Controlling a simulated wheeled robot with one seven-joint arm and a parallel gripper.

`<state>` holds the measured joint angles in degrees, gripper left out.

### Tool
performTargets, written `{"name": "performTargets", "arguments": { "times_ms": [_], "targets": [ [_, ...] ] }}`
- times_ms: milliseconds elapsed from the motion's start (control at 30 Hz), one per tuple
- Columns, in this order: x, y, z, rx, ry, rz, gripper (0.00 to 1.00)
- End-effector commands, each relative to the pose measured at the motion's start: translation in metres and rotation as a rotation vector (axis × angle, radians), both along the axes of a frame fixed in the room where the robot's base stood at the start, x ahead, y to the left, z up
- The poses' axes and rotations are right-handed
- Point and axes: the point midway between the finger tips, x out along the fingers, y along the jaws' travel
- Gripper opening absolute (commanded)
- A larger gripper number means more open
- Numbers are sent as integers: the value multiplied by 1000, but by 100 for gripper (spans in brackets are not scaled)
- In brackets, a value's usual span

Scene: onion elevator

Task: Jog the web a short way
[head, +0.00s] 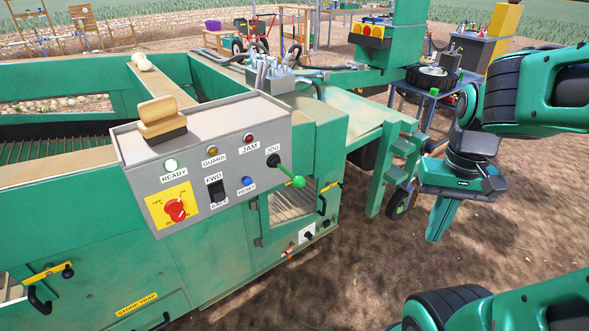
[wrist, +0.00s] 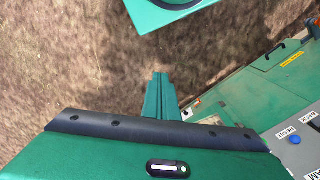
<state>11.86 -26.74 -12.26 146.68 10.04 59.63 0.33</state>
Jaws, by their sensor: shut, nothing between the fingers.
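The grey control panel (head: 215,165) on the green machine carries the jog lever (head: 290,174), with a green knob at its end pointing right and down. A black FWD/BACK rocker switch (head: 216,191) sits left of the blue reset button (head: 247,183). The web (head: 45,150) shows as dark bars at left. My gripper (head: 436,236) is shut and empty, pointing down over soil, well right of the lever. The wrist view shows its fingers (wrist: 160,82) and the panel edge (wrist: 300,125).
A red knob (head: 175,209) sits on a yellow plate on the panel. A wooden brush (head: 161,118) rests on the panel top. A windowed hatch (head: 291,205) is below the lever. A green bracket (head: 390,170) stands between machine and gripper. Open soil lies in front.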

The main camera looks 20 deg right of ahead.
Motion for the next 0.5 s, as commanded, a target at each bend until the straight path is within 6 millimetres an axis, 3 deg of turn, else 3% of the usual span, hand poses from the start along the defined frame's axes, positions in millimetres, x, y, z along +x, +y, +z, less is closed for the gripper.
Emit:
{"name": "performTargets", "arguments": {
  "times_ms": [67,167,367,500],
  "targets": [
    [-9,0,6,-3,-16,24,0],
    [4,5,13,-19,-20,125,0],
    [68,18,40,-83,-30,615,0],
    [122,42,61,-138,-31,1041,0]
  ]
}}
